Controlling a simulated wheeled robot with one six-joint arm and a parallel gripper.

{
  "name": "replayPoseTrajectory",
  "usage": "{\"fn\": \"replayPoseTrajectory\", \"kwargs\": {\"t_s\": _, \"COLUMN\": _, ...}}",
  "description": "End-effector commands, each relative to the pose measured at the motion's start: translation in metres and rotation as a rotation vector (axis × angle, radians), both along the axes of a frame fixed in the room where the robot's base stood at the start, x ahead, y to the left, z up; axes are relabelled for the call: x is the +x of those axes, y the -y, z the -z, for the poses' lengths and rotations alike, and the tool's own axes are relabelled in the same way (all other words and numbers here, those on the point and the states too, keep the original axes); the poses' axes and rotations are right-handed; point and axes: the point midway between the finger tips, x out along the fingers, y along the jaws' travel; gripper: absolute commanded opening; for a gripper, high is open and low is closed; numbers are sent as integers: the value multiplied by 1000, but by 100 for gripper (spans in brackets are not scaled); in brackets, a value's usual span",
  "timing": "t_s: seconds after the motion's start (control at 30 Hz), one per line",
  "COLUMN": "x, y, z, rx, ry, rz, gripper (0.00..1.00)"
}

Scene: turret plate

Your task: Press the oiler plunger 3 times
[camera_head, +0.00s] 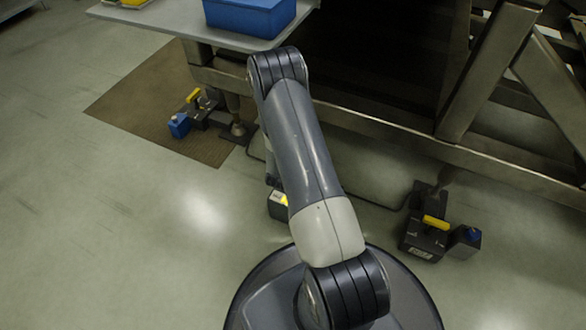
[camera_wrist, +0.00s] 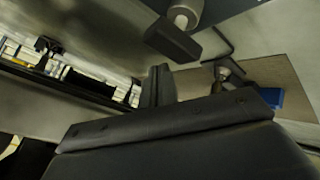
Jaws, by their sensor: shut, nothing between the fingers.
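I cannot pick out an oiler plunger with certainty. Three small floor units stand along the machine's base. The left one has a yellow handle (camera_head: 193,96) and a blue container (camera_head: 179,126). The middle dark unit (camera_head: 278,207) is partly hidden by my arm. The right dark unit (camera_head: 424,238) has a yellow handle (camera_head: 435,222) and a dark container (camera_head: 465,243) with a blue top. My gripper (camera_wrist: 158,85) shows dark in the wrist view, shut and empty; my arm hides it in the head view. A blue object (camera_wrist: 271,98) lies to its right there.
A metal frame (camera_head: 390,125) with slanted braces spans the back. A grey shelf (camera_head: 190,25) carries a blue bin (camera_head: 250,16) at the top. A brown mat (camera_head: 150,110) lies at left. A pale cylinder (camera_wrist: 183,15) shows above my gripper. Floor at left is clear.

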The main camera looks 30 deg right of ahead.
Motion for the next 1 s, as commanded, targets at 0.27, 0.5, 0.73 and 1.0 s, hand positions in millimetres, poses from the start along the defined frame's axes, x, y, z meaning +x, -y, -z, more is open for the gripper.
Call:
{"fn": "replayPoseTrajectory", "kwargs": {"t_s": 0.27, "x": 0, "y": 0, "z": -25, "rx": -1, "ry": 1, "rz": 0, "gripper": 0}}
{"fn": "replayPoseTrajectory", "kwargs": {"t_s": 0.5, "x": 0, "y": 0, "z": -48, "rx": 0, "ry": 2, "rz": 1, "gripper": 0}}
{"fn": "replayPoseTrajectory", "kwargs": {"t_s": 0.73, "x": 0, "y": 0, "z": -50, "rx": 1, "ry": 0, "rz": 1, "gripper": 0}}
{"fn": "replayPoseTrajectory", "kwargs": {"t_s": 1.0, "x": 0, "y": 0, "z": -50, "rx": 0, "ry": 0, "rz": 0, "gripper": 0}}
